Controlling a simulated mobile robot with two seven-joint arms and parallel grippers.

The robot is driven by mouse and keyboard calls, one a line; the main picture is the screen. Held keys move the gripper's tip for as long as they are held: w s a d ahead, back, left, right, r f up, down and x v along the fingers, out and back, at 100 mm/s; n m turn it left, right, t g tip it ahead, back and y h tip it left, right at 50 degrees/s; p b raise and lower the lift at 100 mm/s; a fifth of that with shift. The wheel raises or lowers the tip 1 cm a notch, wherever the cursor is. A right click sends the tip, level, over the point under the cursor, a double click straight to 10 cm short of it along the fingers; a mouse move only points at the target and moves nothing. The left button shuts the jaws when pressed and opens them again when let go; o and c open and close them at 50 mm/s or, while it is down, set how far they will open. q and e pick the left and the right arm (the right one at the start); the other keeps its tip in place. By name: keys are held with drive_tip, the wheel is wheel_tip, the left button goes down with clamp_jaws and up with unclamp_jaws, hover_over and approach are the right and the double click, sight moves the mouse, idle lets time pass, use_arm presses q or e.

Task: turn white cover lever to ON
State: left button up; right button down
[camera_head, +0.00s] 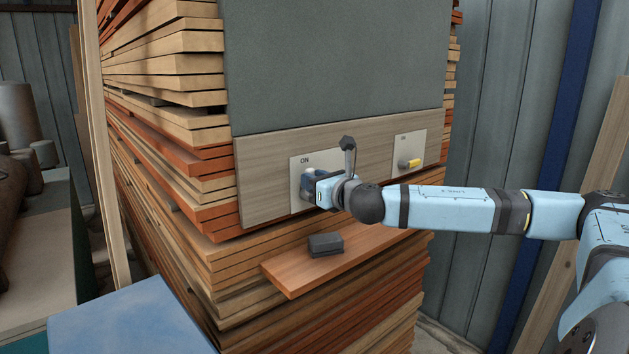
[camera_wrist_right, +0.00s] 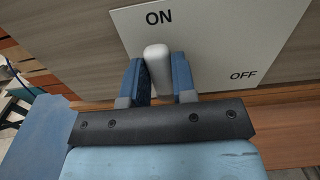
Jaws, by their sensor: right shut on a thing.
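The white cover lever (camera_wrist_right: 158,68) stands out from a pale plate (camera_wrist_right: 225,35) marked ON at the top and OFF at the right. In the right wrist view the lever points up toward the word ON. My right gripper (camera_wrist_right: 160,82) has its blue fingers on either side of the lever and is shut on it. In the head view my right gripper (camera_head: 312,186) is at the left plate (camera_head: 296,165), below the word ON, and mostly hides the lever. My left gripper is not in view.
A second plate with a yellow lever (camera_head: 409,163) is to the right on the same wooden panel (camera_head: 262,190). A dark block (camera_head: 326,244) lies on a wooden shelf (camera_head: 300,278) below. Stacked boards surround the panel.

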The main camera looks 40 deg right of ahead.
drive_tip(key=c, duration=0.9)
unclamp_jaws()
drive_tip(key=shift+s+a+b, duration=0.25)
drive_tip(key=shift+s+b, duration=0.75)
drive_tip(key=shift+s, duration=1.3)
drive_tip(key=shift+s+a+b, duration=0.25)
drive_tip(key=shift+s+b, duration=0.8)
drive_tip(key=shift+s, duration=1.2)
drive_tip(key=shift+s+a+b, duration=0.25)
drive_tip(key=shift+s+b, duration=0.75)
drive_tip(key=shift+s, duration=1.3)
